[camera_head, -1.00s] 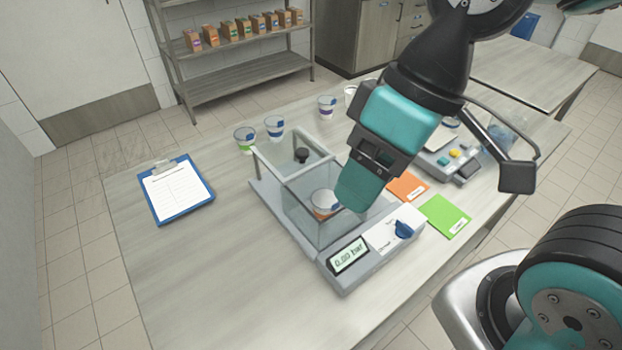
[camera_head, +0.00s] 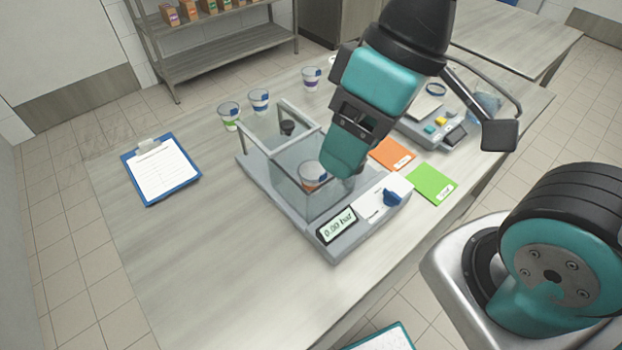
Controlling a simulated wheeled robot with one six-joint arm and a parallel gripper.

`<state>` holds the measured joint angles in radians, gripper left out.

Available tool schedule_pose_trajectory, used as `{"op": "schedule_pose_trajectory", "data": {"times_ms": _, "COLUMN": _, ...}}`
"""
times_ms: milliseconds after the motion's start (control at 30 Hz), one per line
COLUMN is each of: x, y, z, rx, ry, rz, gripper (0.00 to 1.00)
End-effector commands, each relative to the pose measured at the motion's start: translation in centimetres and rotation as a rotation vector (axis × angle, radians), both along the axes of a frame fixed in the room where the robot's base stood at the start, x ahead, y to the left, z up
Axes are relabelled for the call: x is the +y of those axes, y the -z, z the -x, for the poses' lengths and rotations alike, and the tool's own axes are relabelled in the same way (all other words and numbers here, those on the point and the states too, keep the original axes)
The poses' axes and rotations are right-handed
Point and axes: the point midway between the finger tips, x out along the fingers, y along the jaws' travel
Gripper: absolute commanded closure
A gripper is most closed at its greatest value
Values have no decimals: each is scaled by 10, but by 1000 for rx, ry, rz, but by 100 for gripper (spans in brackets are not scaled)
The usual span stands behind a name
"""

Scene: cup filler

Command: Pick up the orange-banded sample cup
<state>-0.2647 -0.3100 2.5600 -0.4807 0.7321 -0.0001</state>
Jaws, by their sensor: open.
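The orange-banded sample cup (camera_head: 313,174) stands upright inside the glass-walled filler machine (camera_head: 300,203), seen through its clear panel. The machine's display (camera_head: 339,226) reads 0.00 bar, and a blue knob (camera_head: 391,197) sits beside it. My gripper (camera_head: 346,170) points down just to the right of the cup, close to the machine's right side. Its fingers overlap in this view, so the gap between them is hard to see. Nothing shows in its grip. I cannot tell whether it touches the cup.
A green-banded cup (camera_head: 229,114), a blue-banded cup (camera_head: 259,101) and a purple-banded cup (camera_head: 311,77) stand behind the machine. Orange (camera_head: 391,153) and green (camera_head: 431,184) cards lie to its right. A clipboard (camera_head: 160,170) lies left. The table's front left (camera_head: 200,270) is clear.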

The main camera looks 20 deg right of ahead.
Motion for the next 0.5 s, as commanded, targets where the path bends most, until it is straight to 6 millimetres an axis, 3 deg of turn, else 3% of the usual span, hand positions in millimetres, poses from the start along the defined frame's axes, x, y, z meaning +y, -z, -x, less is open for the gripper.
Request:
{"op": "schedule_pose_trajectory", "data": {"times_ms": 267, "x": 0, "y": 0, "z": 0, "rx": 0, "ry": 0, "rz": 0, "gripper": 41}}
{"op": "schedule_pose_trajectory", "data": {"times_ms": 433, "x": 0, "y": 0, "z": -11, "rx": 7, "ry": 16, "rz": 11, "gripper": 3}}
{"op": "schedule_pose_trajectory", "data": {"times_ms": 500, "x": 0, "y": 2, "z": -25, "rx": 17, "ry": 42, "rz": 29, "gripper": 3}}
